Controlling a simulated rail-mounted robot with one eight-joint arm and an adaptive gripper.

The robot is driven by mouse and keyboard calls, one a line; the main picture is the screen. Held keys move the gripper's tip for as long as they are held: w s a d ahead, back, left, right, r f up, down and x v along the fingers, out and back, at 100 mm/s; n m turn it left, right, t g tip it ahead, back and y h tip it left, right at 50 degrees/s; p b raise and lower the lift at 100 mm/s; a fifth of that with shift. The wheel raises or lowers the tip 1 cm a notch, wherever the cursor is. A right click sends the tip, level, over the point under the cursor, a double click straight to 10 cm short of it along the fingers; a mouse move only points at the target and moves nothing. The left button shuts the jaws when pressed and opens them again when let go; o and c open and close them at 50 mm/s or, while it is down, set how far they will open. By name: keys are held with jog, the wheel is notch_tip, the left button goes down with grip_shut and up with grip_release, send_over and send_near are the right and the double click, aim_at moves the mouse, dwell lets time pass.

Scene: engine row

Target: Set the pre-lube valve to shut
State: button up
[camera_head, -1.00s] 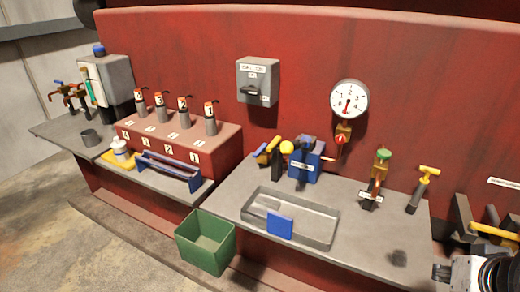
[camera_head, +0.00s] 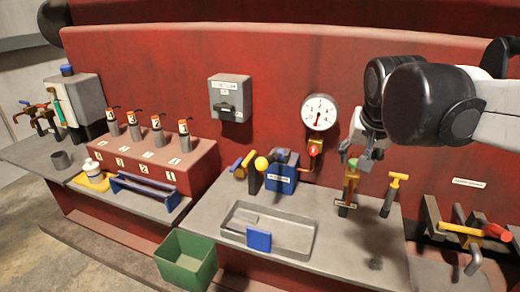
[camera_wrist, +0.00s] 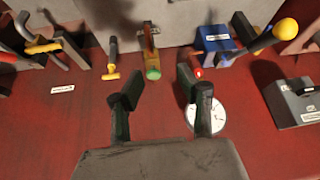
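Labels are too small to read, so I cannot tell for sure which fitting is the pre-lube valve. A brass valve with a green top (camera_head: 350,180) stands upright at the back of the right bench. My gripper (camera_head: 365,152) is just above and behind it, with its fingers apart. In the wrist view the green top (camera_wrist: 153,73) shows between the two spread fingers of my gripper (camera_wrist: 160,80), and contact cannot be told. A small red knob (camera_head: 313,150) sits below the white gauge (camera_head: 320,112). A blue unit with a yellow-ball lever (camera_head: 282,178) stands to the left.
A yellow T-handle (camera_head: 394,186) stands close right of the green-topped valve. A grey tray (camera_head: 300,245) with a blue tag lies in front. A green bin (camera_head: 187,262) stands below, between the benches. Pipes with yellow and red handles (camera_head: 465,232) are at far right.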

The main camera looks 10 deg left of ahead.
jog(key=w+a+p, duration=0.1)
jog(key=w+a, duration=0.8)
jog(key=g+p, duration=0.1)
jog(key=p, duration=0.2)
send_over(234, 167)
jog(key=s, duration=0.5)
notch_tip(234, 167, down, 13)
jog(key=shift+m+h, duration=0.4)
jog(key=x, duration=0.4)
jog(key=p+x, duration=0.1)
jog(key=x, duration=0.8)
jog(key=shift+s+a+f+p, duration=0.25)
jog(key=shift+a+p, duration=0.05)
grip_shut()
